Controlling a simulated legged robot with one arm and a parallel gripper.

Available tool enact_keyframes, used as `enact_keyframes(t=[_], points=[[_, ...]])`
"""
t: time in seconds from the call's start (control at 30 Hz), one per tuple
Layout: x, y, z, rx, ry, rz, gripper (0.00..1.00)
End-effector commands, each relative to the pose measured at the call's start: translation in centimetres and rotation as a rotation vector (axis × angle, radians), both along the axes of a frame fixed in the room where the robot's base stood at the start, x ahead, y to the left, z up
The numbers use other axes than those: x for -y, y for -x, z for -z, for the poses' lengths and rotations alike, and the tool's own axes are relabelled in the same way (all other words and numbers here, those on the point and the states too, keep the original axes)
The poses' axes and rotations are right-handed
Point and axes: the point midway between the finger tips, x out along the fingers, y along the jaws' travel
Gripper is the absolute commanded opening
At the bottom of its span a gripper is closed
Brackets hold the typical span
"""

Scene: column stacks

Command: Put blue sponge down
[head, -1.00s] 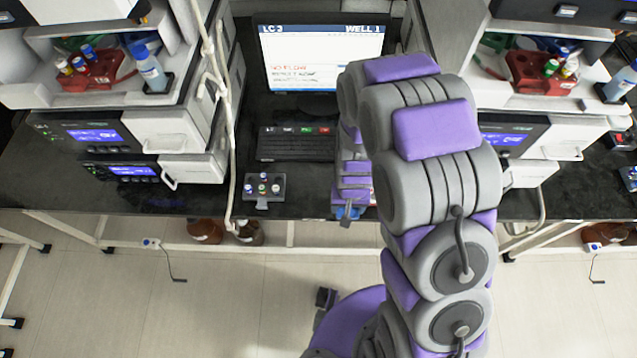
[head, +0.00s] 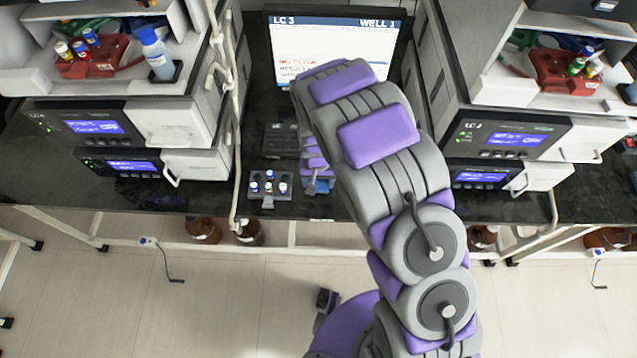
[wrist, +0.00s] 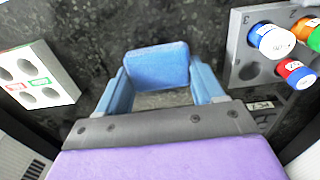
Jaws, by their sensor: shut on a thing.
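The blue sponge (wrist: 157,66) is a soft blue block in the wrist view. It sits between the tips of the two blue fingers of my gripper (wrist: 160,85), which is shut on it. Speckled dark bench top (wrist: 85,25) shows around the sponge. I cannot tell whether the sponge touches the bench. In the head view my gripper (head: 319,186) is low over the front part of the bench, partly hidden by my arm, and the sponge is hard to tell from the fingers there.
A small vial rack (head: 268,201) with several capped vials stands just left of my gripper in the head view. A pale rack with empty holes (wrist: 38,82) is at the left of the wrist view.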

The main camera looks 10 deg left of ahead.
Motion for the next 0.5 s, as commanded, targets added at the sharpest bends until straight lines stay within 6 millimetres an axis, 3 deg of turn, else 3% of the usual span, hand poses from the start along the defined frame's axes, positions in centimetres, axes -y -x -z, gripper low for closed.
enact_keyframes(t=[0.07, 0.47, 0.5], points=[[0.47, 0.10, 1.19, -0.005, -0.003, 0.002, 0.39], [0.10, 0.07, 1.70, -0.003, 0.002, 0.001, 0.39], [0.05, 0.06, 1.75, -0.001, 0.002, 0.000, 0.70]])
